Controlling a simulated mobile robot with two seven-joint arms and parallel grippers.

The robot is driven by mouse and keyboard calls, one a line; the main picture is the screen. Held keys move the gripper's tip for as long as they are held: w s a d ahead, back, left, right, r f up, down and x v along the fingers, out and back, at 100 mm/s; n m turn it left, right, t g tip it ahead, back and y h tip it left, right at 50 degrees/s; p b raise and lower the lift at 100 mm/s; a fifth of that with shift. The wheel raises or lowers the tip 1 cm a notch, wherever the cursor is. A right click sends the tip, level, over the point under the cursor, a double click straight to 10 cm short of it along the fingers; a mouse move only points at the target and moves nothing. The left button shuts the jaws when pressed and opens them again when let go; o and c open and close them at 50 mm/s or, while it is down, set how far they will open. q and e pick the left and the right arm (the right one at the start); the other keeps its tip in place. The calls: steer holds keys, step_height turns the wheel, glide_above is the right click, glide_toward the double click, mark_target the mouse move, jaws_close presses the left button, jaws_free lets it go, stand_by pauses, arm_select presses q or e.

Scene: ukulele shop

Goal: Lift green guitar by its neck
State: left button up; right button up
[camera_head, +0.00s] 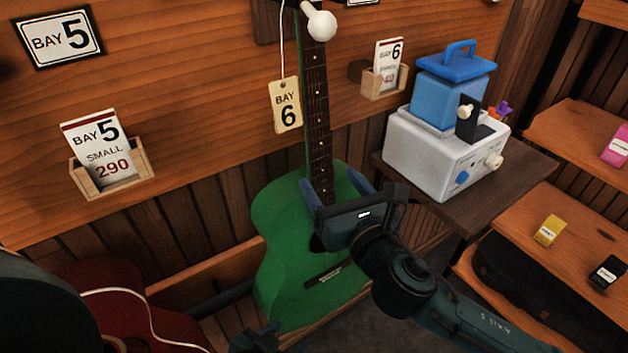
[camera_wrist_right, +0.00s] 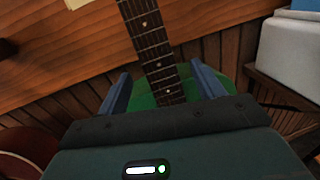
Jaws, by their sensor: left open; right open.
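The green guitar (camera_head: 278,245) hangs upright at the wall by the white-knobbed hanger (camera_head: 320,24), its dark fretted neck (camera_head: 317,100) running up. A BAY 6 tag (camera_head: 287,105) hangs on a string beside the neck. My right gripper (camera_head: 333,186) is open in front of the guitar's upper body, its blue fingers on either side of the lower neck. In the right wrist view the neck (camera_wrist_right: 150,40) runs down between the two open fingers (camera_wrist_right: 163,85); I cannot tell whether they touch it. My left gripper (camera_head: 255,338) is at the bottom edge, mostly cut off, open.
A red guitar (camera_head: 130,310) stands at the lower left. A white machine with a blue tank (camera_head: 450,90) sits on a dark table right of the neck. Wooden card holders (camera_head: 384,83) are on the wall. Shelves with small boxes (camera_head: 549,230) are at the right.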

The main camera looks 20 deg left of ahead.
mark_target(323, 173)
steer(key=x, duration=0.5)
steer(key=shift+a+f+p, duration=0.1)
steer(key=shift+a+p, duration=0.05)
steer(key=shift+p, duration=0.15)
jaws_close()
stand_by(0.5)
steer(key=shift+r, duration=0.3)
